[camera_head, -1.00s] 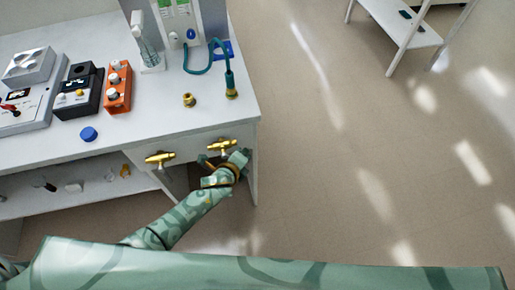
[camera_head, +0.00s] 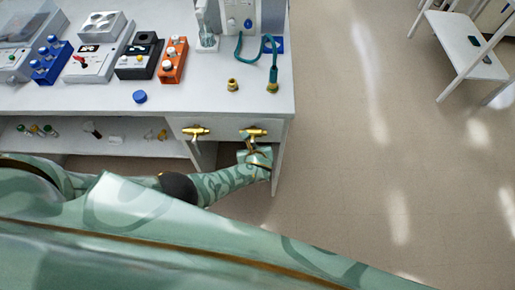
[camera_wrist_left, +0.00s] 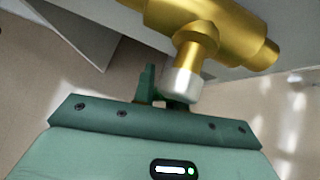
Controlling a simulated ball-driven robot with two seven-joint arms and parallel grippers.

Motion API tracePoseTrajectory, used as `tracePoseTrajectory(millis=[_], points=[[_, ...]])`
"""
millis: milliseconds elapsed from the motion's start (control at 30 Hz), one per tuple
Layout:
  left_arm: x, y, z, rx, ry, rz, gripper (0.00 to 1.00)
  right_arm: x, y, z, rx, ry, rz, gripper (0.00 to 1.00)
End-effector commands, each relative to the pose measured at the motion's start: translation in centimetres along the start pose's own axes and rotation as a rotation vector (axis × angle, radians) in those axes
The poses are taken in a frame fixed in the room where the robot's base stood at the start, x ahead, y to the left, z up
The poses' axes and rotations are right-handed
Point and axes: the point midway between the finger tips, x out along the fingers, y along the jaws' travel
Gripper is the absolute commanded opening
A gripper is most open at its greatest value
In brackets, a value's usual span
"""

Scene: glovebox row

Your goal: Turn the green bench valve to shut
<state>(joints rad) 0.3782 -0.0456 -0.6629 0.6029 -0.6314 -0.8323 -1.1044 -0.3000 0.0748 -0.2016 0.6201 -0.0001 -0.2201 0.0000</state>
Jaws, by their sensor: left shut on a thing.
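Two brass valves stick out from the front of the white bench in the head view, a left one (camera_head: 196,132) and a right one (camera_head: 254,132). My left gripper (camera_head: 251,150) is directly below the right valve, the bench valve at its jaws. In the left wrist view this valve has a brass body (camera_wrist_left: 228,32) and a stem with a pale grey end (camera_wrist_left: 182,84). My left gripper (camera_wrist_left: 163,93) is shut on the valve there; its grip is largely hidden. No green handle shows clearly, and the handle angle cannot be told. My right gripper is not in view.
The bench top (camera_head: 190,108) holds an orange box (camera_head: 172,60), a blue cap (camera_head: 140,97), a brass fitting (camera_head: 232,84) and a teal hose (camera_head: 240,48). A lower shelf (camera_head: 70,145) lies left of the valves. Open floor (camera_head: 350,170) lies right; a white rack (camera_head: 465,45) stands beyond.

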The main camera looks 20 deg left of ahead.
Motion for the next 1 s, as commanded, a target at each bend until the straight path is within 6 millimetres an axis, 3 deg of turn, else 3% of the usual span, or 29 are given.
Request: tracePoseTrajectory(millis=[700,733,800,1000], points=[[0.07,0.62,0.03,0.056,-0.015,0.055,0.00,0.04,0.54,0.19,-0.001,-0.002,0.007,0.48],[0.07,0.62,0.03,0.056,-0.015,0.055,0.16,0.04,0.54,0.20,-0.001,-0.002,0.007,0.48],[0.07,0.62,0.03,0.056,-0.015,0.055,0.35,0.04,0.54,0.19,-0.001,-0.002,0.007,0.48],[0.06,0.56,0.05,0.054,-0.014,0.054,0.35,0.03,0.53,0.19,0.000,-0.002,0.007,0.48]])
